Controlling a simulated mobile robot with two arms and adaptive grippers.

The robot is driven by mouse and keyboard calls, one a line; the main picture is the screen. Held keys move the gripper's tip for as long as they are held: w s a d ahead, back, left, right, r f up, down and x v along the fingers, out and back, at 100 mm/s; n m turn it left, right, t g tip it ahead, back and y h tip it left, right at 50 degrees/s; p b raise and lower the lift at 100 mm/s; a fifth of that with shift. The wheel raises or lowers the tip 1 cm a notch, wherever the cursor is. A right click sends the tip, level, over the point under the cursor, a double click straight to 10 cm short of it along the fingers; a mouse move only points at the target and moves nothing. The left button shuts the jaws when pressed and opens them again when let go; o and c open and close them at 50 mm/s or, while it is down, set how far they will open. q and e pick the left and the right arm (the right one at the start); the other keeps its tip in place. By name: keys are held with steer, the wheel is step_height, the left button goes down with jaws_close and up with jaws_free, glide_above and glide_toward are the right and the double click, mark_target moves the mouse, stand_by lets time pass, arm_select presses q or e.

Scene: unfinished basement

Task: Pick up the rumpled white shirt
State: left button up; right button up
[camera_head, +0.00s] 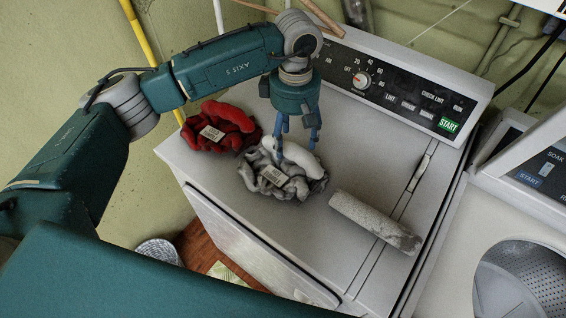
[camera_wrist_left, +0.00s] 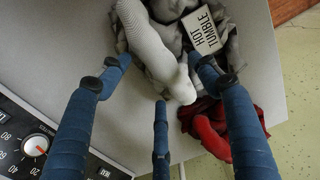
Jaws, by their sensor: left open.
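The rumpled white shirt (camera_head: 307,187) lies in a grey-white heap on top of the dryer (camera_head: 255,222), with a pale tag on it. My right gripper is not in view.
A rumpled red garment (camera_head: 229,114) with a tag lies just left of the shirt. A speckled grey roll (camera_head: 375,222) lies to the right. The control panel (camera_head: 400,90) rises behind. A second machine (camera_head: 530,225) stands at right. The dryer's front edge drops to the floor.

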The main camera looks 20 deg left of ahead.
arm_select(q)
step_height(320, 180, down, 2)
steer(key=shift+f+p, duration=0.25)
steer(key=shift+p, duration=0.1)
steer(key=shift+f, duration=0.1)
steer(key=shift+c, duration=1.1)
steer(key=c, duration=0.8)
jaws_close()
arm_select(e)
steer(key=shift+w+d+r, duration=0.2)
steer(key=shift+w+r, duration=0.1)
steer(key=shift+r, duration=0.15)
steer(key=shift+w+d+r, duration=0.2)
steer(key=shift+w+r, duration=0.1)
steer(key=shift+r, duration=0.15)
